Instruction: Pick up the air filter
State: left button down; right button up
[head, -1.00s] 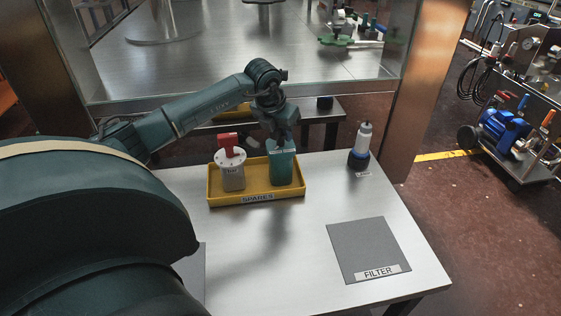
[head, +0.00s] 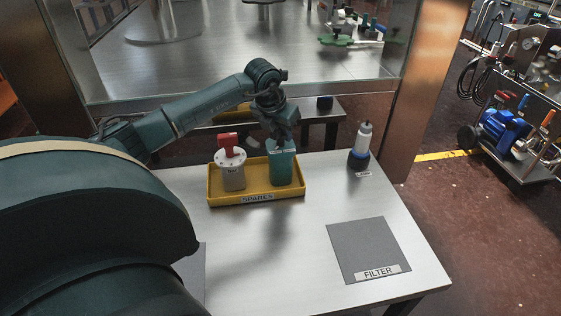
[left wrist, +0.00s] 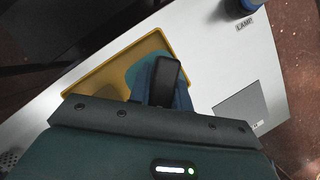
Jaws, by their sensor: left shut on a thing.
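A teal upright block, which I take to be the air filter (head: 283,170), stands in the right part of a yellow tray (head: 231,203) labelled SPARES. My left gripper (head: 281,146) reaches down from above and is shut on the block's top. In the left wrist view, the teal top (left wrist: 143,72) shows beside the dark fingers (left wrist: 165,82) of the gripper, over the tray (left wrist: 112,74). The fingers hide part of the grip. The block looks upright and still inside the tray. My right gripper is not in view.
A dark grey mat (head: 365,245) labelled FILTER lies bare at front right. Bare metal table (head: 285,245) lies between.

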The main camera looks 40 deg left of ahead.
pick_arm(q)
jog(key=shift+r, duration=0.25)
